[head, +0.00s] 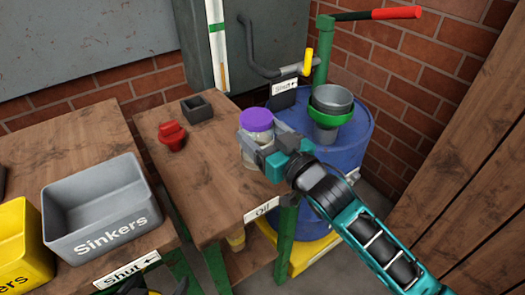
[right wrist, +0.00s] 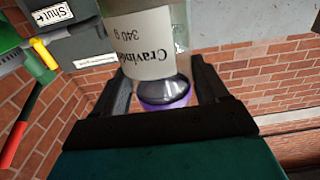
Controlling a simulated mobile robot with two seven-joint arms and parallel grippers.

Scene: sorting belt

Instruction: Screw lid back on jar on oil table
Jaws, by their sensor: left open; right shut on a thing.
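A clear jar (head: 251,154) with a pale label stands upright near the right side of the oil table (head: 205,192). Its purple lid (head: 257,119) sits on top; I cannot tell whether it is screwed tight. My right gripper (head: 263,154) is shut on the jar's body, below the lid. In the right wrist view the labelled jar (right wrist: 150,50) appears upside down between the two dark fingers (right wrist: 163,88), with the purple lid (right wrist: 165,103) low in the picture. Whether the jar's base touches the table is hidden. My left gripper is not in view.
A red object (head: 172,135) and a small dark open box (head: 197,107) stand on the table's far left part. A blue drum (head: 345,150) with a green-rimmed funnel (head: 331,108) is just right. A grey Sinkers bin (head: 100,212) is left. The table's front middle is clear.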

